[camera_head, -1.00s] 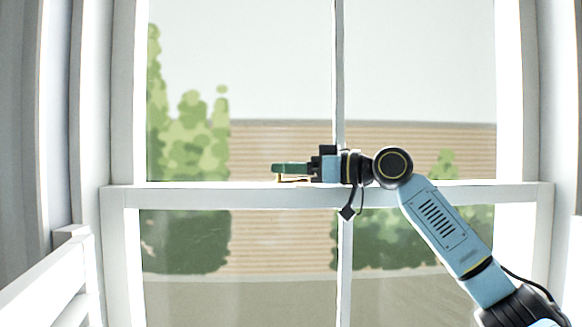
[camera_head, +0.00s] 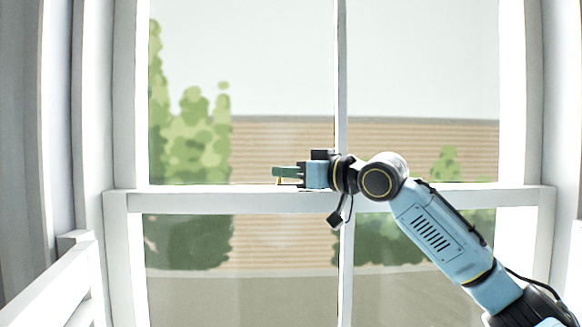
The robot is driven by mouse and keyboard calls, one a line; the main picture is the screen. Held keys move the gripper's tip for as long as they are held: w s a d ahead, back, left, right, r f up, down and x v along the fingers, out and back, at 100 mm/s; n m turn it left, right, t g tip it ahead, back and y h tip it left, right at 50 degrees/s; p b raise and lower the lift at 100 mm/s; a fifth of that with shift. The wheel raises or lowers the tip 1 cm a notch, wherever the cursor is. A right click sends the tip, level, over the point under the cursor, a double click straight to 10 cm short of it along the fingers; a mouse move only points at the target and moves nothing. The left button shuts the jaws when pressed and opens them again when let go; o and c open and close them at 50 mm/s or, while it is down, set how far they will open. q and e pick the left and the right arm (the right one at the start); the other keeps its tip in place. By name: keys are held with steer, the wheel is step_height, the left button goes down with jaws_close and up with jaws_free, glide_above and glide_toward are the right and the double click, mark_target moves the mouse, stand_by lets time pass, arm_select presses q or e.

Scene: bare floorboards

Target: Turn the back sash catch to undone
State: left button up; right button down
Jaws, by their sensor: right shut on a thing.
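The sash catch shows as a small brass-coloured piece (camera_head: 279,181) on top of the window's meeting rail (camera_head: 230,202). My right gripper (camera_head: 287,172) reaches in from the right along the rail, its green fingers pointing left. It is shut on the catch, and the fingers and gripper body hide most of it. I cannot tell the catch's exact angle. My left gripper is not in view.
The sash window has a vertical glazing bar (camera_head: 341,90) behind my right wrist. A white rail (camera_head: 50,285) slopes in at the lower left. The meeting rail left of the gripper is clear.

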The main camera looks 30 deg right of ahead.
steer(key=shift+w+m+t+h, duration=0.3)
steer(key=shift+m+h, duration=0.4)
steer(key=shift+h, duration=0.4)
steer(key=shift+s, duration=0.1)
steer(key=c, duration=1.3)
jaws_free()
steer(key=shift+a, duration=0.1)
steer(key=shift+r, duration=0.2)
steer(key=shift+s+d, duration=0.1)
steer(key=shift+d, duration=0.1)
